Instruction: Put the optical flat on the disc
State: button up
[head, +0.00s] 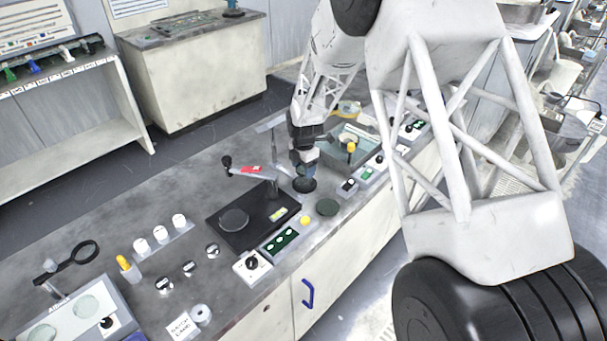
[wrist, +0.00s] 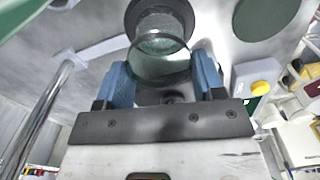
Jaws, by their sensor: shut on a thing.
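My gripper (head: 305,170) is low over the worktop, to the right of the crank arm. In the wrist view its two blue fingers (wrist: 163,78) are shut on the optical flat (wrist: 160,65), a clear, greenish round glass. A dark round piece with a raised rim (wrist: 132,18) shows beyond the glass; it is also under my gripper in the head view (head: 304,185). I cannot tell whether the flat touches it. A dark green disc (head: 327,207) lies flat on the worktop, apart from my gripper; it also shows in the wrist view (wrist: 262,14).
A black-based machine (head: 285,222) with a grey round plate (head: 234,219) and a crank arm (head: 250,171) stands left of my gripper. A shallow tray (head: 365,143) is behind. Switch boxes (head: 348,187) line the front edge. White jars (head: 160,234) stand farther left.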

jog(key=shift+f, duration=1.6)
jog(key=shift+f, duration=0.1)
jog(key=o, duration=1)
notch_tip(320, 180, up, 12)
jog(key=shift+r, duration=0.15)
jog(key=shift+s+r, duration=0.1)
